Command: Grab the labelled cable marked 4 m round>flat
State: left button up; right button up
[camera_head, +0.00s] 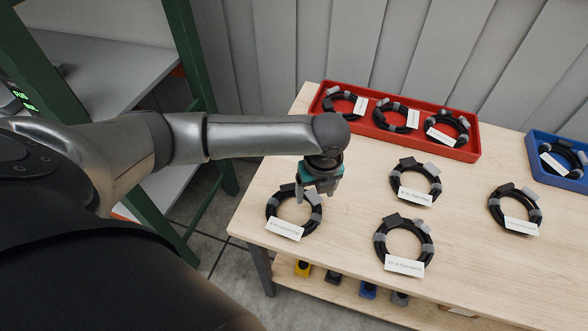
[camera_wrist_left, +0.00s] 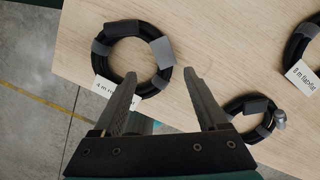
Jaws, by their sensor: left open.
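A coiled black cable (camera_head: 271,209) with grey straps lies flat at the near left of the wooden table. It also shows in the left wrist view (camera_wrist_left: 122,30). Its white label (camera_wrist_left: 103,91) begins "4 m ro"; a finger hides the rest there. In the head view that label (camera_head: 284,229) is too small to read surely. My left gripper (camera_head: 316,195) is open and empty, just above the coil's right side; in the left wrist view its fingers (camera_wrist_left: 160,80) point toward the coil's lower right rim. I cannot tell whether they touch it. My right gripper is not in view.
Similar labelled coils lie to the right: one (camera_head: 393,183) marked 8 m, one (camera_head: 381,247) at the front, one (camera_head: 536,207) farther right. A red tray (camera_head: 462,153) holds three coils. A blue tray (camera_head: 541,179) holds another. Green shelving (camera_head: 188,48) stands left.

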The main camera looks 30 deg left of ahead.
aim_at(315, 204)
pick_arm(q)
jog(key=f, duration=0.1)
jog(key=f+b, duration=0.1)
jog(key=f, duration=0.3)
jog(key=shift+w+f, duration=0.1)
jog(key=shift+w, duration=0.3)
grip_shut()
dwell(0.5)
